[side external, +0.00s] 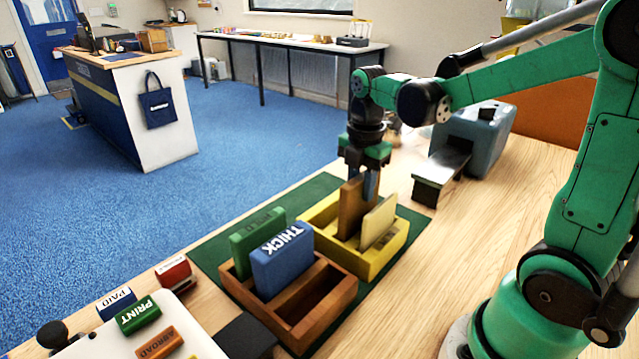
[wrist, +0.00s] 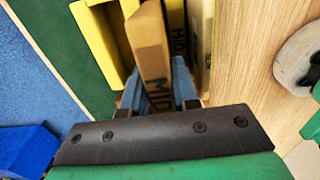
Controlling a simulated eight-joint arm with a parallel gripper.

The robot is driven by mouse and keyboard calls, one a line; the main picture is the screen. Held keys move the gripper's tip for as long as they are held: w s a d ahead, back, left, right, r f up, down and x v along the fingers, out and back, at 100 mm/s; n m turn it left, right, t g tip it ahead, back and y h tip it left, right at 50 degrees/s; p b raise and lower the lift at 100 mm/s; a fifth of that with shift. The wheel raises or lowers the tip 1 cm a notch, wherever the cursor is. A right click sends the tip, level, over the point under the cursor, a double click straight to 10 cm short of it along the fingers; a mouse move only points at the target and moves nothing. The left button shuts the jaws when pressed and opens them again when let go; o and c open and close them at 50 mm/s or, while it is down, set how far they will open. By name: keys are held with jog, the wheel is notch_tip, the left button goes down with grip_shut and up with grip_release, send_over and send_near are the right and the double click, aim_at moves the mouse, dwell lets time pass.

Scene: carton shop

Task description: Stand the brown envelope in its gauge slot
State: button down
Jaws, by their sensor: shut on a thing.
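The brown envelope (side external: 350,208) is a thick upright slab. My gripper (side external: 362,183) points down and is shut on it. In the wrist view the brown envelope (wrist: 148,45) stands between the blue fingers (wrist: 158,85), with part of a printed word showing. Its lower end is over or inside the yellow slotted box (side external: 376,262); the box wall hides its bottom edge, so I cannot tell whether it touches the floor. A cream envelope (side external: 378,222) stands in the same box, close beside it on the right. The yellow box also shows in the wrist view (wrist: 95,35).
A brown wooden box (side external: 322,315) in front holds a blue THICK block (side external: 282,262) and a green block (side external: 256,232), with an empty compartment. Both boxes sit on a green mat (side external: 208,252). Several labelled stamps, including PRINT (side external: 138,315), lie at front left.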

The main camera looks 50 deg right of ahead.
jog(key=shift+f, duration=0.15)
jog(key=shift+f, duration=1.05)
jog(key=c, duration=0.6)
grip_release()
jog(key=shift+r, duration=2.95)
